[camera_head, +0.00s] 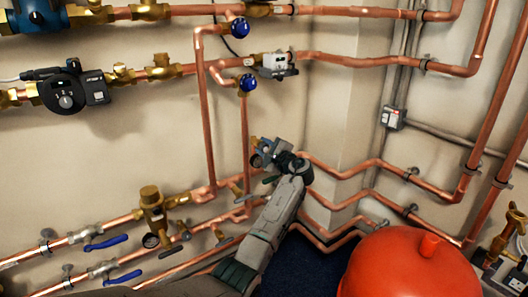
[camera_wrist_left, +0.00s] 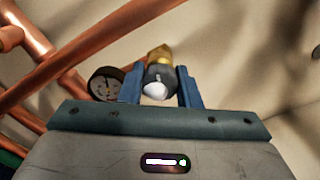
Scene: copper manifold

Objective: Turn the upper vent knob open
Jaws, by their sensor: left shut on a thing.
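My left gripper (camera_head: 264,148) is at the pipework on the wall, right of the middle of the head view. In the left wrist view its two blue fingers (camera_wrist_left: 160,92) are shut on a dark vent knob with a pale, shiny front (camera_wrist_left: 157,87). A brass body (camera_wrist_left: 160,55) shows behind the knob. In the head view the gripper hides most of the knob, and I cannot read how far it is turned. My right gripper is not in view.
A round gauge (camera_wrist_left: 105,84) sits just left of the fingers. Copper pipes (camera_head: 210,110) run close by. Two blue valve caps (camera_head: 247,82) are above. A red tank (camera_head: 410,268) stands at the lower right. Blue lever handles (camera_head: 107,242) are at the lower left.

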